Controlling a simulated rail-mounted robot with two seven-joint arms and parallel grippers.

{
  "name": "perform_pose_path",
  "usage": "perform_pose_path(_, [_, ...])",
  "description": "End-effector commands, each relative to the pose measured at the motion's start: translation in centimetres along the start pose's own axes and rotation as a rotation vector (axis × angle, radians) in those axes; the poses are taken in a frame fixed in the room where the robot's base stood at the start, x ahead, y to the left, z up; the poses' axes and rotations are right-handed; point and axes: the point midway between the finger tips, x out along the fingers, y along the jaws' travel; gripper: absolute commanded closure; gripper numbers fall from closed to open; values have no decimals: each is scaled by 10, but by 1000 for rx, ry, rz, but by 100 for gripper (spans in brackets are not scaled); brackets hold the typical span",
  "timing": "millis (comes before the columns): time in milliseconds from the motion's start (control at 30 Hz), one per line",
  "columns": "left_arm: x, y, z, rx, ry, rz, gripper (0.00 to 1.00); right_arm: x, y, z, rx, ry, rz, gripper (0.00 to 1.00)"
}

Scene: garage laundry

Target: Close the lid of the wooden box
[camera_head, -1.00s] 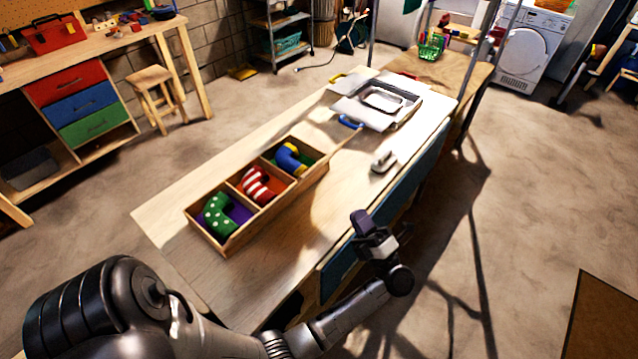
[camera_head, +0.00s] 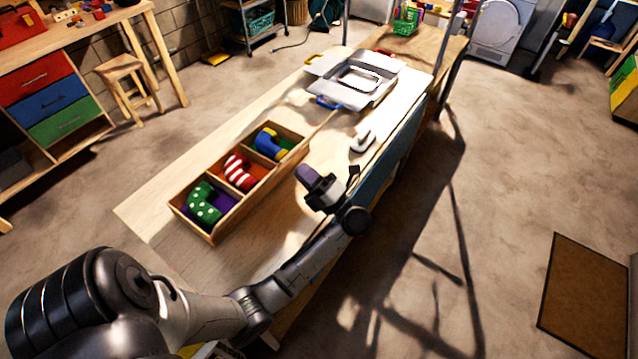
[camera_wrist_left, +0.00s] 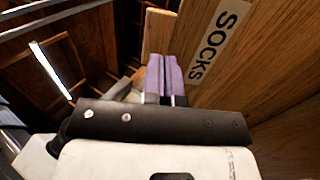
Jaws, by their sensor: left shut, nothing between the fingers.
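The wooden box (camera_head: 240,212) stands open on the long table. Its three compartments hold a green dotted sock (camera_head: 205,208), a red-and-white striped sock (camera_head: 239,172) and a blue-and-yellow sock (camera_head: 269,145). A thin wooden strip (camera_head: 322,126) juts from its far right corner; I cannot tell whether it is the lid seen edge-on. My left gripper (camera_head: 307,175) is shut and empty, to the right of the box. In the left wrist view its purple fingertips (camera_wrist_left: 165,75) are close to a wooden panel (camera_wrist_left: 245,65) labelled SOCKS; contact is unclear. My right gripper is not in view.
A white iron-like object (camera_head: 363,141) lies on the table (camera_head: 160,218) to the right of the box. A grey tray with open flaps (camera_head: 350,100) stands beyond it. The table's near left end is bare.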

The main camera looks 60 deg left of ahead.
Motion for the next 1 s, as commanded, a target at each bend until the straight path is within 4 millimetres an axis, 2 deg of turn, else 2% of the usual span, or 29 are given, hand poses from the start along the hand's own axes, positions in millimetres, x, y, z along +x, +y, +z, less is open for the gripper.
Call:
perform_pose_path(100, [14, 1, 0, -1, 1, 1, 100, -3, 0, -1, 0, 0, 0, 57])
perform_pose_path(233, [22, 0, 0, 0, 0, 0, 100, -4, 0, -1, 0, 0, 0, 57])
perform_pose_path(767, [27, 0, 0, 0, 0, -2, 100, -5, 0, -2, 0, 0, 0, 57])
perform_pose_path(1000, [38, 8, 2, -4, -7, -66, 100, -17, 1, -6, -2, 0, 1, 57])
